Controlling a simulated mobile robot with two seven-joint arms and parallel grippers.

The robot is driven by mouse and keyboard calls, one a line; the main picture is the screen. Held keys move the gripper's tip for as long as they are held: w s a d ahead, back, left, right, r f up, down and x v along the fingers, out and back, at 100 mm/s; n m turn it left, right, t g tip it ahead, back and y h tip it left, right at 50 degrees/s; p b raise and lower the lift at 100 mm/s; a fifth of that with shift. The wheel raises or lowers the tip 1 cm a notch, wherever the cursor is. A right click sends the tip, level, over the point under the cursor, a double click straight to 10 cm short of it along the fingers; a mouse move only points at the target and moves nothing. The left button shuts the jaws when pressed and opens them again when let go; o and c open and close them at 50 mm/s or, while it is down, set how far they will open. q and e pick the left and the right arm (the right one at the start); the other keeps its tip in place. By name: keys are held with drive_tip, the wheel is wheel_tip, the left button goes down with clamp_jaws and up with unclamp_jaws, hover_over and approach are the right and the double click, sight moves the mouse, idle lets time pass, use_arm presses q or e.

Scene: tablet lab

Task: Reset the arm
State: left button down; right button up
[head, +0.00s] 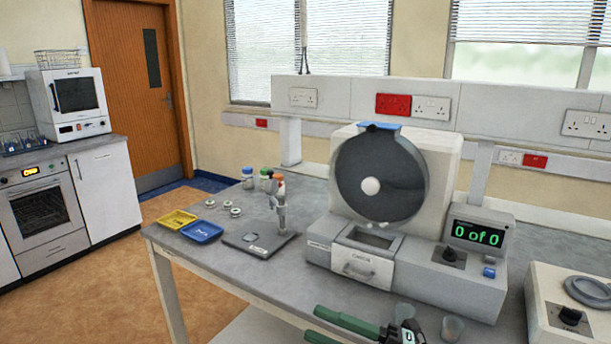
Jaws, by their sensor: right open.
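My right gripper (314,322) is at the bottom edge of the head view, in front of the bench. Its two green fingers point left and stand apart, with nothing seen between them. Part of it is cut off by the frame. My left gripper is not in view. The grey bench (215,266) is behind the right gripper. The machine with a dark round drum (383,178) stands on it, beyond the gripper and apart from it. Its display (478,235) reads "0 of 0".
A yellow tray (177,220), a blue tray (201,232) and a grey stand (258,243) are at the bench's left. Another device (575,305) is at far right. Floor left of the bench is clear.

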drive_tip(key=s+d+f+m+t+h, duration=0.1)
drive_tip(key=d+f+m+t+h, duration=0.2)
drive_tip(key=f+m+h, duration=0.3)
drive_tip(key=d+f+m+t+h+p, duration=0.1)
drive_tip(key=d+f+m+t+h, duration=0.25)
drive_tip(key=f+m, duration=0.4)
drive_tip(key=s+d+f+m+t+h, duration=0.1)
drive_tip(key=d+f+m+t+h, duration=0.3)
drive_tip(key=m, duration=0.4)
drive_tip(key=s+d+f+m+g+h, duration=0.3)
drive_tip(key=s+f+m+g, duration=0.3)
drive_tip(key=s+f, duration=0.9)
drive_tip(key=shift+s+f+g+h+p, duration=0.25)
drive_tip(key=shift+f+g+h+p, duration=0.1)
drive_tip(key=shift+f+g+h, duration=0.45)
